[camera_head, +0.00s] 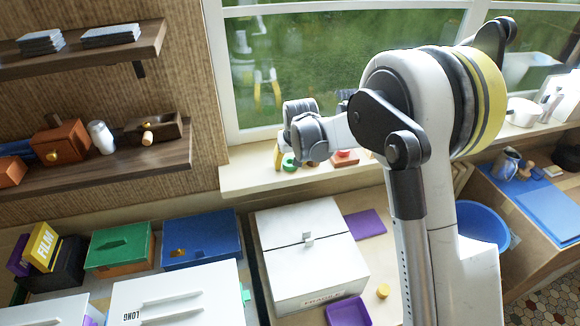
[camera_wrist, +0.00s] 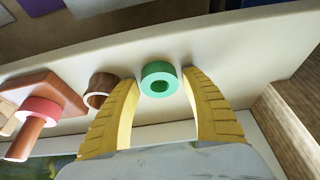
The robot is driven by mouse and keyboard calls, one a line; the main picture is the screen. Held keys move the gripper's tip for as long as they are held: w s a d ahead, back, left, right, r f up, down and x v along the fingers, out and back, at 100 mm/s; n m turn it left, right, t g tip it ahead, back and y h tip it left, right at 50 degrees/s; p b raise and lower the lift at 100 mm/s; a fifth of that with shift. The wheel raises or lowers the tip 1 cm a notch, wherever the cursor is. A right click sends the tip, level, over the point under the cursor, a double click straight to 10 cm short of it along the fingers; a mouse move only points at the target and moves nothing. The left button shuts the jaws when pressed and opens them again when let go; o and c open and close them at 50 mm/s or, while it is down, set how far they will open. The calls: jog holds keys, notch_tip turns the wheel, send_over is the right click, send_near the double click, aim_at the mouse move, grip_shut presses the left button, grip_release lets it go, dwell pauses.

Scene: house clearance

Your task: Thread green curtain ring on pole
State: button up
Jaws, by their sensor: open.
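The green curtain ring (camera_wrist: 149,78) lies on the pale window sill, between the two yellow fingers of my gripper (camera_wrist: 158,79) in the wrist view. The fingers are spread, with small gaps on both sides of the ring. The ring also shows in the head view (camera_head: 289,160), beside my yellow fingertip (camera_head: 277,156). At the left of the wrist view a wooden pole (camera_wrist: 24,140) stands on a reddish-brown base (camera_wrist: 58,92). A pink-red ring (camera_wrist: 40,110) is around the pole. In the head view, my arm hides part of the area near the base (camera_head: 345,162).
A brown ring (camera_wrist: 98,92) lies on the sill (camera_wrist: 228,62) between the green ring and the pole base. The window glass (camera_head: 290,60) is behind. A white box (camera_head: 310,255) stands below the sill. A wooden shelf (camera_head: 130,168) is at the left.

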aim_at(289, 158)
jog(key=c, duration=0.6)
jog(key=shift+r, duration=0.6)
notch_tip(289, 158, up, 3)
jog(key=shift+f+p, duration=0.1)
jog(key=shift+p, duration=0.55)
jog(key=d+r, duration=0.2)
jog(key=d, duration=0.2)
jog(key=s+d+r+p, duration=0.1)
jog(key=d+r, duration=0.1)
jog(key=d, duration=0.1)
jog(key=d+r, duration=0.3)
jog(key=d, duration=0.1)
jog(key=shift+s+d+p, duration=0.15)
jog(key=shift+d+p, duration=0.15)
jog(key=shift+p, duration=0.1)
